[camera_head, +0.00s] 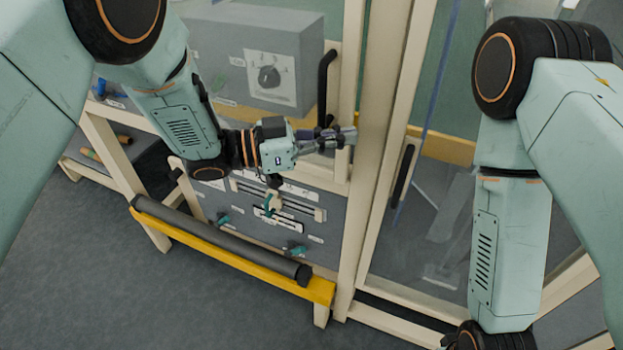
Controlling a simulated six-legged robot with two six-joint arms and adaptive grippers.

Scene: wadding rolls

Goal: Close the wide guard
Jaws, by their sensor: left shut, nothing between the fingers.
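A cream-framed clear guard (351,85) stands in front of the grey machine block, with a black vertical bar handle (324,88) on its right side. A second cream-framed clear panel stands to the right, with its own black handle (403,175). I cannot tell for certain which is the wide guard, nor how far either stands open. My left gripper (350,136) is shut and empty, just below the first handle and close to the cream upright. My right arm hangs at the right, and its gripper is below the picture edge.
A thick cream post (378,130) stands between the two panels. Below is a grey panel (325,245) with slots and teal knobs. A dark roller (215,240) lies along a yellow bar (318,291) at the front. The grey floor at lower left is clear.

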